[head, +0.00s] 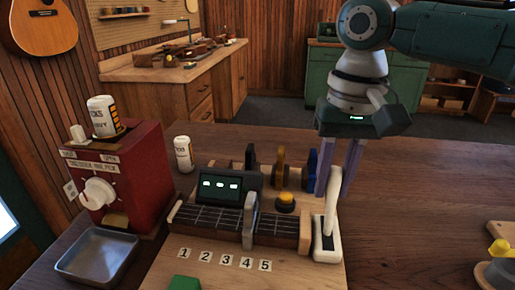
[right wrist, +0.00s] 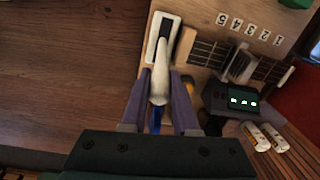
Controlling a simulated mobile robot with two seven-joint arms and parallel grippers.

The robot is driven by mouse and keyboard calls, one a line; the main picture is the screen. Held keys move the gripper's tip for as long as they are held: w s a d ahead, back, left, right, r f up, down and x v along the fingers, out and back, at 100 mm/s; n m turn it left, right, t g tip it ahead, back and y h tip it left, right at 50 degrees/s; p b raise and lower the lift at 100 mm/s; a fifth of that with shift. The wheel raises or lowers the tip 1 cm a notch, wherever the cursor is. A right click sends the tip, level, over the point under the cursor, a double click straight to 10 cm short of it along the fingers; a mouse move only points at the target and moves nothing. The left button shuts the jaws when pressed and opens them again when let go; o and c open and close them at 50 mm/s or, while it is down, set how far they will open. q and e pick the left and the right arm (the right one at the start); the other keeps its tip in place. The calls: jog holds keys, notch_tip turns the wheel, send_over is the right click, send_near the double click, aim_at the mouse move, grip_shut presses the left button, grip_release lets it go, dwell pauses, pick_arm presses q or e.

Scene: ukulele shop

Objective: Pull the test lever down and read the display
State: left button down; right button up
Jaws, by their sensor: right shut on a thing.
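The white test lever (head: 331,205) stands nearly upright in a black slot in its white base, at the right end of a small fretboard rig (head: 285,228). My right gripper (head: 333,193) comes down from above and is shut on the lever's upper part. In the right wrist view the lever (right wrist: 161,62) runs between the two fingers (right wrist: 159,78). The display (head: 220,187) stands behind the fretboard at the left. It is lit with three small pale marks, too small to read. It also shows in the right wrist view (right wrist: 243,101). My left gripper is not in view.
A grey clamp (head: 249,220) stands across the fretboard, with a yellow-topped knob (head: 286,201) to its right. Several capos stand behind. A red dispenser (head: 115,180) and metal tray (head: 97,256) are at left. The table right of the lever is clear up to a yellow-topped object (head: 500,250).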

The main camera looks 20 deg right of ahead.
grip_shut()
dwell(0.6)
jog(key=shift+r, duration=0.1)
